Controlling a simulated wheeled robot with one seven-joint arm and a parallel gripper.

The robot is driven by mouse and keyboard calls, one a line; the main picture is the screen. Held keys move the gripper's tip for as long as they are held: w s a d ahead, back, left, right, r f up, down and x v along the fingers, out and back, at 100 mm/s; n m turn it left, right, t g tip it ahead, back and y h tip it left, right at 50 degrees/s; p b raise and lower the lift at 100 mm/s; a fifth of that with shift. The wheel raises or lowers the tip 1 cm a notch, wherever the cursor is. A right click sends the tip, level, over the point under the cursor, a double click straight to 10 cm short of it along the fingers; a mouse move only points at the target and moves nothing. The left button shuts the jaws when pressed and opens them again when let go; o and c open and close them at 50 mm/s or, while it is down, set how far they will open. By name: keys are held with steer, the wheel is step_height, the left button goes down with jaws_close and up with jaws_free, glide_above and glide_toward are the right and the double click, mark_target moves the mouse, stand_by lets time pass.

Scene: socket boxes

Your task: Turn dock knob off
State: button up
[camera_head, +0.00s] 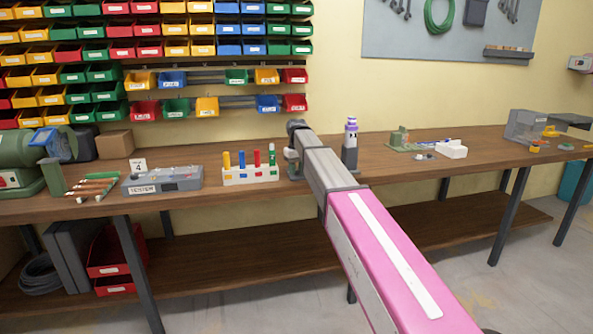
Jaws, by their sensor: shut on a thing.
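My gripper (292,168) is at the end of my pink and grey arm, low over the front part of the wooden workbench (450,157). It is shut, at the right end of a white rack (250,176) with coloured upright sticks. The dock knob is not clearly visible; the fingers and arm cover that spot, and its setting cannot be read. A dark upright holder with a purple and white tool (351,133) stands just right of my arm. I cannot tell whether it is part of the dock.
A grey tester box (162,180) and a cardboard box (115,144) stand to the left. A green fixture (399,140) and a white block (453,150) lie to the right. Coloured bins (200,47) fill the wall behind. The bench between white block and clear case (525,127) is mostly free.

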mark_target(297, 170)
steer(key=shift+n, duration=0.4)
steer(key=o, duration=0.9)
steer(key=shift+o, duration=0.2)
steer(key=shift+r, duration=0.1)
step_height(297, 170, up, 11)
steer(key=shift+f, duration=0.2)
